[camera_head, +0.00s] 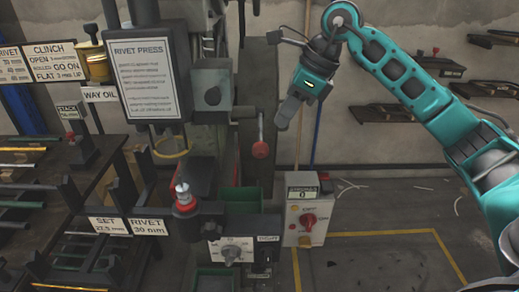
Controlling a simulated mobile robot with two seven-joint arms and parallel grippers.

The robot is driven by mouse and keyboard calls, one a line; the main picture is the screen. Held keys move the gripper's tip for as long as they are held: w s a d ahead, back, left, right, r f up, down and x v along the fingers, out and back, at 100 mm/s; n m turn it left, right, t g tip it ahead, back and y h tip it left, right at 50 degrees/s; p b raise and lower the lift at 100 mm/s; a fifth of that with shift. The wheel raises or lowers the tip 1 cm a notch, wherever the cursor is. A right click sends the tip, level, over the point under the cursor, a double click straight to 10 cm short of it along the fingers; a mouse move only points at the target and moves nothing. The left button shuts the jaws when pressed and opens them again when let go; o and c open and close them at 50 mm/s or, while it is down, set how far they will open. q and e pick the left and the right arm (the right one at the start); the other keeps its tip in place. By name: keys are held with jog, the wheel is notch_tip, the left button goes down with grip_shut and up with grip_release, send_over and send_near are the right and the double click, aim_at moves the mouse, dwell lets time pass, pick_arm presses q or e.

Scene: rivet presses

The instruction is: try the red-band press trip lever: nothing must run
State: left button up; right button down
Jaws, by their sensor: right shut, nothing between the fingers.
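The rivet press (143,75) stands left of centre, with a white sign reading RIVET PRESS on its head. A lever with a red knob (260,149) hangs at its right side, below a dark cylinder and a grey box; I cannot tell whether this is the trip lever. A red band (186,207) rings a post below the press head. My right gripper (284,125) is shut and empty, pointing down, a little above and right of the red knob in the picture, apart from it. My left gripper is not in view.
A white switch box (308,222) with a red rotary knob and a label showing 0 stands right of the press. A dial panel (231,252) sits at the front. Racks of rods (30,190) fill the left. Floor (390,215) at right is mostly clear, with scattered pale strips.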

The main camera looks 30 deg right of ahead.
aim_at(266, 145)
jog(key=b+x, duration=0.3)
jog(key=x, duration=0.2)
jog(key=shift+f, duration=0.25)
jog(key=shift+w+a+f+b, duration=0.25)
jog(key=shift+f+b, duration=0.15)
jog(key=shift+f, duration=0.25)
jog(key=shift+a, duration=0.1)
jog(key=shift+f, duration=0.1)
